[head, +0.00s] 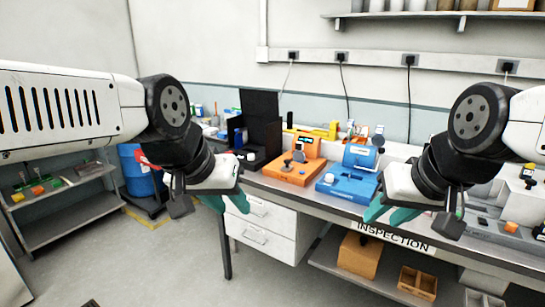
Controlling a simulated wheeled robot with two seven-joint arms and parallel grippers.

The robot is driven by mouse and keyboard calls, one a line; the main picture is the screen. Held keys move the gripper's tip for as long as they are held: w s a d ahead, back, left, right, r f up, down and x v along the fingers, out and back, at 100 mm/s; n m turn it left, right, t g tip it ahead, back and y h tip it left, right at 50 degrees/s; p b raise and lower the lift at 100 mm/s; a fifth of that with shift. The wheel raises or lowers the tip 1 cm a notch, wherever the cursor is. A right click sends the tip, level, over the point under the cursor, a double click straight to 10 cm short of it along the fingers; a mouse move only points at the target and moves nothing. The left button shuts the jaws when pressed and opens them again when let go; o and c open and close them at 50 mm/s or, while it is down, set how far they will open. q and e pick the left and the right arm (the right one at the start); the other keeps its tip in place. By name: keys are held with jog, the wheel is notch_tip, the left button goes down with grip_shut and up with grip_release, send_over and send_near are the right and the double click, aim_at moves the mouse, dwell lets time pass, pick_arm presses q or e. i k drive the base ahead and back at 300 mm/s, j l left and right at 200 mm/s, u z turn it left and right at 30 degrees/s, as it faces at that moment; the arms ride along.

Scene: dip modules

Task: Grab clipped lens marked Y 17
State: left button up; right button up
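I cannot make out any lens marked Y 17; labels are too small to read. On the bench stand an orange module (293,171) with a dark upright part and a blue module (347,185) with a blue cylinder on top. My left gripper (226,203) hangs in front of the bench's left end, above the drawers, its teal fingers apart and nothing seen between them. My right gripper (390,213) is in front of the blue module, near the bench's front edge, also with teal fingers apart and empty. It hides part of the bench behind it.
The bench edge carries an INSPECTION label (394,238). A black open case (260,120) stands at the bench's left, yellow items (318,131) behind. White drawers (265,225), a blue barrel (140,175) and a grey shelf rack (70,205) are lower. Open floor lies in front.

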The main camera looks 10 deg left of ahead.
aim_at(299, 156)
jog(key=i+j+u, duration=0.15)
jog(key=i, duration=0.7)
jog(key=i+j+u, duration=0.15)
jog(key=i, duration=0.75)
jog(key=k+l, duration=0.05)
